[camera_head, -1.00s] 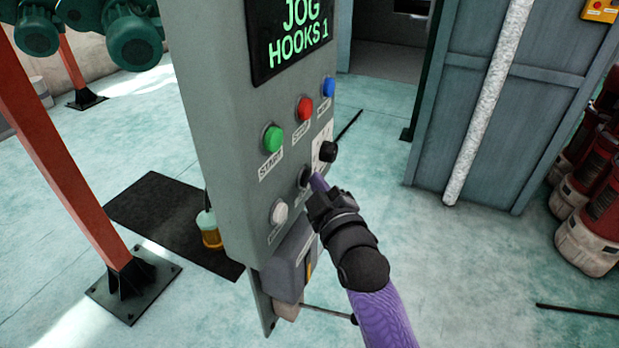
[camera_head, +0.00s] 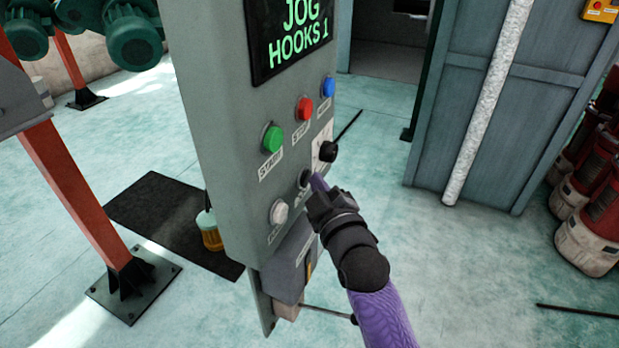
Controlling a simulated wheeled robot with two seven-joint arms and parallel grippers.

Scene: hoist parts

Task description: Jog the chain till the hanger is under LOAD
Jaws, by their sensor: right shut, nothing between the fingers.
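The grey control box (camera_head: 225,110) stands upright in the middle. Its dark screen (camera_head: 297,35) reads "JOG HOOKS 1" in green. Below are green (camera_head: 272,138), red (camera_head: 304,109), blue (camera_head: 327,88) and white (camera_head: 278,213) buttons, a black knob (camera_head: 328,151) and a dark button (camera_head: 304,178). My right gripper (camera_head: 316,184) is shut and empty, its tip at the dark button; I cannot tell whether it presses it. A grey metal part (camera_head: 18,100) shows at the left edge; I cannot tell if it belongs to a hanger. No LOAD marking is visible. My left gripper is out of view.
Green motors (camera_head: 130,38) are above.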

